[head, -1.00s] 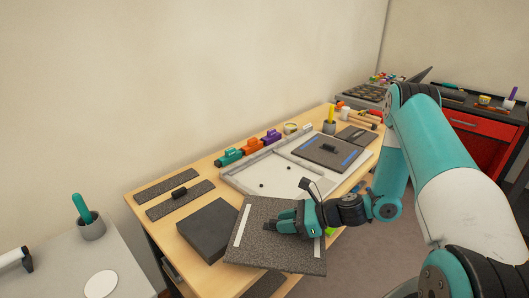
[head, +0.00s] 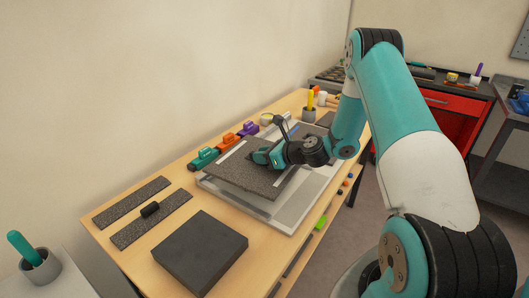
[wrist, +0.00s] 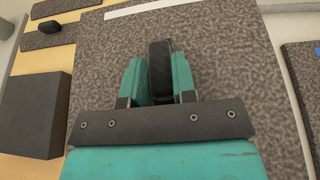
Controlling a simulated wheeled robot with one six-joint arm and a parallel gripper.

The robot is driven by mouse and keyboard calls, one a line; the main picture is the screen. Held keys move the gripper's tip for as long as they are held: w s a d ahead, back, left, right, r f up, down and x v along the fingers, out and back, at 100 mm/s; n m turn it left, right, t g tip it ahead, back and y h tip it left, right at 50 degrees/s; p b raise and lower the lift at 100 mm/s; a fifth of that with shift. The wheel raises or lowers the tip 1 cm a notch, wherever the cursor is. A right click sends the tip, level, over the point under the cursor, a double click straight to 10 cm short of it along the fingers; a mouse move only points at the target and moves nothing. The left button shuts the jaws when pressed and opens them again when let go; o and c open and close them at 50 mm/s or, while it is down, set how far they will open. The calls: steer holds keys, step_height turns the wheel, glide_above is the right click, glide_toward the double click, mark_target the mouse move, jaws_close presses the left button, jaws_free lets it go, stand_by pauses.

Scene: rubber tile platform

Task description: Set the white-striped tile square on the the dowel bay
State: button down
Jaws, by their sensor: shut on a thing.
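The white-striped tile (head: 228,182) is a grey speckled square with a white stripe along its far edge. In the wrist view the tile (wrist: 225,70) fills most of the picture. My gripper (head: 264,158) is over its middle. In the wrist view my gripper's (wrist: 159,80) teal fingers are shut on the tile's black handle (wrist: 160,52). The tile is over the left part of the white-framed platform (head: 300,208), which holds the dowel bay. The tile hides the bay and its dowels. I cannot tell whether it touches the platform or hangs just above it.
A dark block (head: 200,252) lies at the near table end. Speckled strips (head: 128,203) and a black knob (head: 150,209) lie left. Teal, orange and purple tools (head: 226,141) line the back. A blue-striped tile (wrist: 306,70) lies close to the right in the wrist view.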

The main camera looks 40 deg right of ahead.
steer(key=shift+w+d+r+m+h, duration=0.4)
steer(key=shift+w+d+r+h, duration=0.1)
steer(key=shift+w+d+r, duration=0.2)
steer(key=shift+s+d+r+p, duration=0.1)
steer(key=shift+s+r+p, duration=0.1)
steer(key=shift+p, duration=0.1)
step_height(320, 180, down, 6)
steer(key=b, duration=0.4)
steer(key=shift+w, duration=0.1)
steer(key=shift+p, duration=0.5)
stand_by(0.5)
steer(key=shift+f+b, duration=0.6)
steer(key=shift+f, duration=0.3)
